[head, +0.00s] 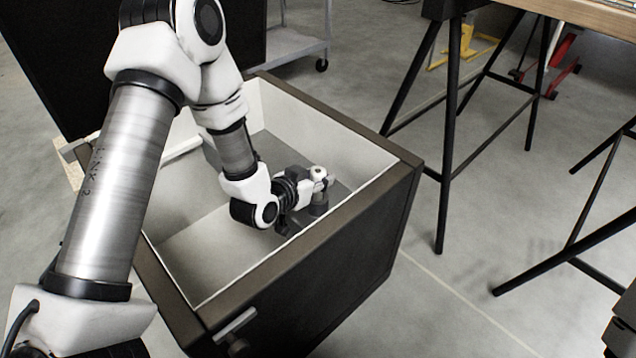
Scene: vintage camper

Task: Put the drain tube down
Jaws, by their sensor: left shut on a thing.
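My left gripper (322,186) is inside an open box (345,240) with a dark brown outside and a pale lining. It is near the box's right inner wall, above the grey floor, and small in the view. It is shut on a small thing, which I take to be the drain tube. My gripper largely hides that thing, and its shape is hard to make out. I cannot tell whether it touches the box floor. My right gripper is not in view.
The box's raised rim surrounds my left forearm. A pale bar (183,148) shows at the box's left inner side. Black trestle legs (446,150) stand to the right, under a wooden top (590,15). A grey cart (295,45) stands behind. Concrete floor between is clear.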

